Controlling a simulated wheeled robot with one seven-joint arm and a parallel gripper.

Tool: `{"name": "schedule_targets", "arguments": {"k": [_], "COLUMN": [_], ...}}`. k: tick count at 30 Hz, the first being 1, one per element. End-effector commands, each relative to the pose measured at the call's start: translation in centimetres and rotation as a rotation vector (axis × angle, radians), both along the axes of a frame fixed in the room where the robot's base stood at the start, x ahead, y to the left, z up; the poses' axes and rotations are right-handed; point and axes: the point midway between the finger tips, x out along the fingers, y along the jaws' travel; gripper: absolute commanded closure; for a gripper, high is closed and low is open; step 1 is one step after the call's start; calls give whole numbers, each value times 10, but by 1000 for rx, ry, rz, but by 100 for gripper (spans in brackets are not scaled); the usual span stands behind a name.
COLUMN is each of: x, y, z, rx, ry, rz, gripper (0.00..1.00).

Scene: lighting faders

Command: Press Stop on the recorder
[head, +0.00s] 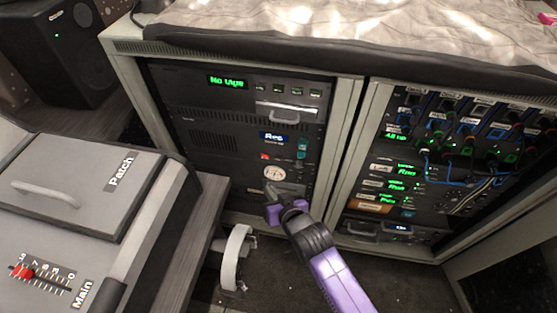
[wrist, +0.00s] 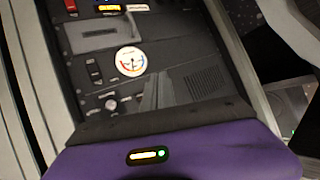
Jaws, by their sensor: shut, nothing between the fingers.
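The recorder appears to be the dark unit in the left rack with a blue-lit display reading "Rec" (head: 273,137) in the head view. Below the display are a small red button (head: 264,156) and teal buttons (head: 302,144); I cannot read which one is Stop. My gripper (head: 270,191) is shut and empty, in front of the panel just below the round white meter (head: 273,174). I cannot tell whether it touches the panel. In the wrist view the meter (wrist: 131,61) shows above my purple gripper body, and the recorder's buttons are cut off or unclear.
A unit with a green display (head: 228,82) and a handle sits higher in the left rack. The right rack holds patch cables (head: 466,148) and green displays. A grey console (head: 75,190) with a red fader stands at left. A white curved handle (head: 236,256) is below.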

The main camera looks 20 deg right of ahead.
Motion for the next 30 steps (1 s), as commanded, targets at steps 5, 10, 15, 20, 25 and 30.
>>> {"name": "schedule_targets", "arguments": {"k": [5,10,15,20,25,30], "x": [2,13,31,48,62,69], "y": [-1,-9,-22,-35,-45,-50], "z": [0,-1,-2,-3,-1,0], "rx": [0,0,0,0,-2,0], "ry": [-1,-4,-5,-4,-3,-2], "rz": [0,-2,-2,-2,-1,0], "gripper": [100,100,100,100,100,100]}}
